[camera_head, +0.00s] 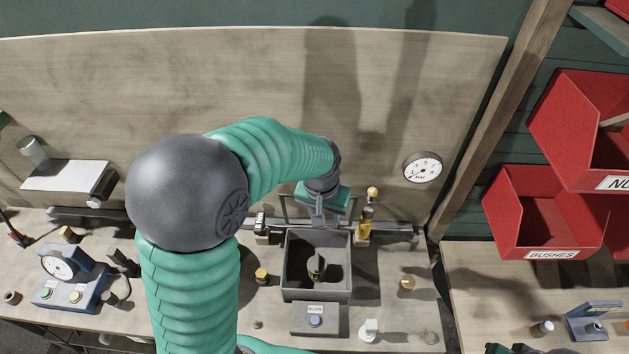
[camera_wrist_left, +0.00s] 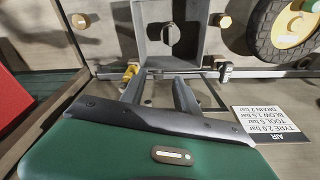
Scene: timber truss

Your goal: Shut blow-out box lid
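The blow-out box (camera_head: 318,294) is a grey open-topped box on the bench. A dark fitting stands inside it. Its mouth also shows in the left wrist view (camera_wrist_left: 145,45). The lid (camera_wrist_left: 215,92) looks like a thin dark frame with a clear pane, raised at the box's back edge. My left gripper (camera_head: 319,212) is behind the box at the lid. In the left wrist view its two fingers (camera_wrist_left: 157,80) are apart and overlap the lid frame, with nothing seen between them. Whether they touch the lid cannot be told. My right gripper is not clearly seen.
A blow button box (camera_head: 315,319) sits in front of the box. Brass knobs (camera_head: 407,285) stand nearby. A gauge unit (camera_head: 67,277) is at left, red bins (camera_head: 545,217) at right. A wooden panel (camera_head: 250,80) rises behind.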

